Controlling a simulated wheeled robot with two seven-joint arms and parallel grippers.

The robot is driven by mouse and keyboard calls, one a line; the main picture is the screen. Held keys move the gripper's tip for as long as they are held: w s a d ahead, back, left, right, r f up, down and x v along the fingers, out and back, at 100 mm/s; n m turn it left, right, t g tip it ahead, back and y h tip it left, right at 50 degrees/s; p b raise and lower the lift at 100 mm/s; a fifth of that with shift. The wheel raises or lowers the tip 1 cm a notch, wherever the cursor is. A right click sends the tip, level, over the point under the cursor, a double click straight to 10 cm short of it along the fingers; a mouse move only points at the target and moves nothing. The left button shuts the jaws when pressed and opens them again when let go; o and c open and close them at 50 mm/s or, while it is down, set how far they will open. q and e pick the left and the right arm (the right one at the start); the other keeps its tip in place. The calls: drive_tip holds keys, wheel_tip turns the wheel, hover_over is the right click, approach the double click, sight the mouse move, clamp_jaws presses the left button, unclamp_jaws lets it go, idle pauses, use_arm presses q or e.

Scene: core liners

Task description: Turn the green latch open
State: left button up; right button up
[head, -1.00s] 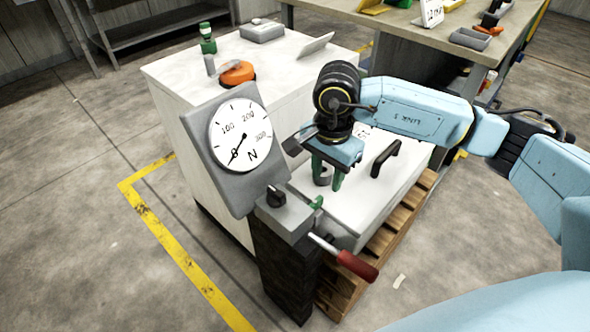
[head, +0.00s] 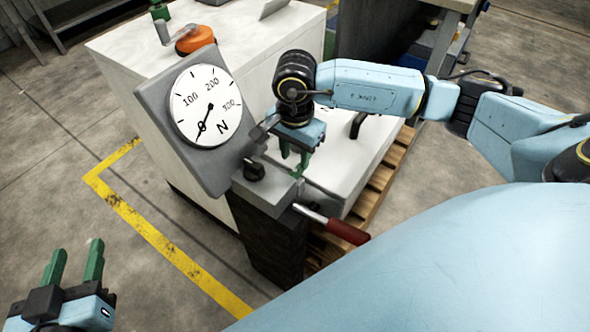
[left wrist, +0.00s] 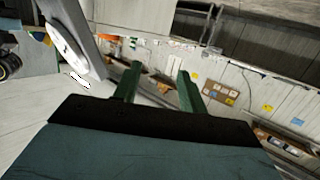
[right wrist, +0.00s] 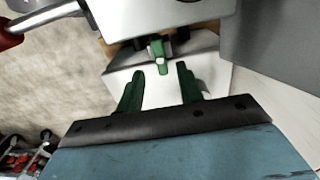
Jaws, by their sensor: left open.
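The green latch (right wrist: 158,52) shows in the right wrist view on the pale box front, just ahead of and between the fingertips. In the head view the latch (head: 298,172) is small and partly hidden below my right gripper. My right gripper (head: 294,160) is open and empty, pointing down close above the latch; its green fingers (right wrist: 160,80) stand apart in the right wrist view. I cannot tell whether they touch the latch. My left gripper (head: 77,248) is open and empty at the lower left, over the floor, far from the latch.
A gauge (head: 205,105) reading near 0 N stands left of my right gripper. A black knob (head: 253,168) on a grey block and a red-handled lever (head: 345,232) are close by. A white box (head: 335,170) lies on a wooden pallet (head: 375,190). Floor at left is free.

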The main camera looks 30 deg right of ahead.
sight(295, 171)
wheel_tip(295, 171, down, 5)
drive_tip(key=shift+r+b, duration=0.1)
drive_tip(key=shift+b, duration=0.75)
use_arm(q)
wheel_tip(295, 171, up, 8)
drive_tip(key=d+t+h, duration=0.1)
drive_tip(key=t+h, duration=0.1)
drive_tip(key=t, duration=0.3)
drive_tip(key=shift+d, duration=0.25)
use_arm(e)
drive_tip(key=shift+f, duration=0.25)
use_arm(q)
drive_tip(key=shift+s+r, duration=0.1)
use_arm(e)
clamp_jaws()
